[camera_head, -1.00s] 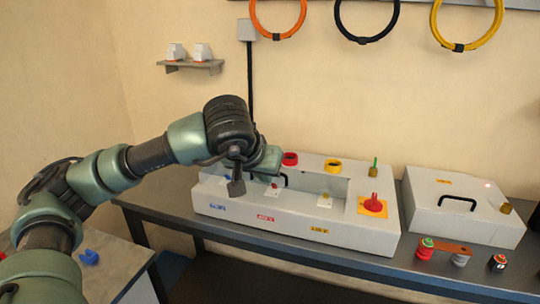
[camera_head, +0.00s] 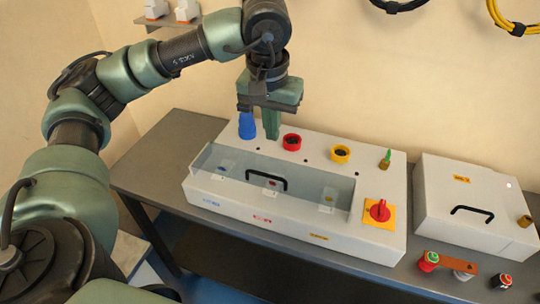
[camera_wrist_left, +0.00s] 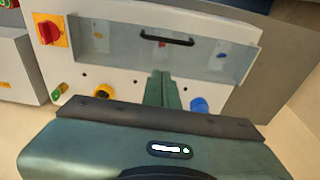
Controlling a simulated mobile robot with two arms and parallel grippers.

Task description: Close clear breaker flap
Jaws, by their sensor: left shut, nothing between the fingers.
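The clear breaker flap (camera_head: 315,187) with a black handle (camera_head: 268,178) lies across the recess in the top of the white breaker box (camera_head: 225,210). Small breakers show through it. The flap also shows in the left wrist view (camera_wrist_left: 120,37). My left gripper (camera_head: 271,134) is shut and empty, pointing down behind the flap, between the blue socket (camera_head: 246,126) and the red socket (camera_head: 292,142). It is apart from the handle; I cannot tell whether its tips touch the box top. My right gripper is not in view.
A yellow socket (camera_head: 340,154), a green-topped brass part (camera_head: 385,160) and a red rotary switch (camera_head: 379,210) stand on the box. A second white box (camera_head: 470,195) with a handle sits to the right. Push buttons (camera_head: 428,262) lie at the front right.

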